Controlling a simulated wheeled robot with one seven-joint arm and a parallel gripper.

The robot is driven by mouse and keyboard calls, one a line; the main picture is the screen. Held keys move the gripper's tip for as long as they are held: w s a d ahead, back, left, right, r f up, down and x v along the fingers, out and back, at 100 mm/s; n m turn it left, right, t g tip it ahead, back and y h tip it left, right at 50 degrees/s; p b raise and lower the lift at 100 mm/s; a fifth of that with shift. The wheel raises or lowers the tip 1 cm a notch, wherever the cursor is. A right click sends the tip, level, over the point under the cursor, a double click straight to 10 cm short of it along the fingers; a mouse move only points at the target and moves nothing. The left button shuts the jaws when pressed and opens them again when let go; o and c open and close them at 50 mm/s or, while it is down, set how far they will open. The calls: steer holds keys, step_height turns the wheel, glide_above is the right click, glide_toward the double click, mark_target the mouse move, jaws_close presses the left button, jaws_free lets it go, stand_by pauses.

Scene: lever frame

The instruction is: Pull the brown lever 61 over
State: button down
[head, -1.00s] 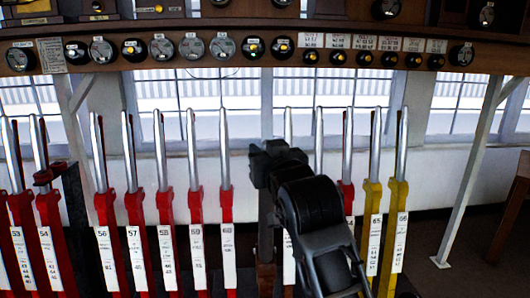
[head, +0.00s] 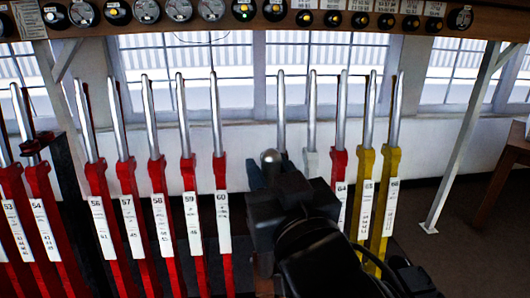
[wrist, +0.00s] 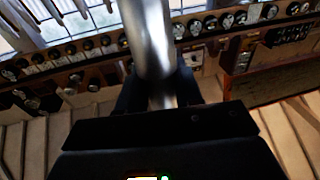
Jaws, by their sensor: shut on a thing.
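The silver handle of lever 61 (head: 270,158) stands in the gap between red lever 60 (head: 220,200) and the lever to its right. Its rounded top is well below the tops of the upright levers, so it leans toward me. My gripper (head: 268,178) is shut on this handle just under its top. In the wrist view the shiny handle (wrist: 150,45) runs between the two dark fingers of my gripper (wrist: 160,95). The brown lower part and number plate of lever 61 are mostly hidden behind my gripper and arm.
Red levers 56 to 59 stand upright at left. To the right stand a white lever (head: 311,165), red lever 64 (head: 340,170) and two yellow levers (head: 388,190), close to my arm. An instrument shelf (head: 290,22) runs above.

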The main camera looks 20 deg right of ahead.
steer(key=shift+s+a+f, duration=0.1)
steer(key=shift+s+a, duration=0.35)
steer(key=shift+a, duration=0.1)
steer(key=shift+s+r, duration=0.1)
steer(key=shift+r, duration=0.15)
steer(key=c, duration=1.2)
jaws_free()
steer(key=shift+o, duration=0.8)
steer(key=shift+s+a+r, duration=0.1)
steer(key=shift+r, duration=0.05)
steer(key=shift+o, duration=0.9)
steer(key=shift+s, duration=0.1)
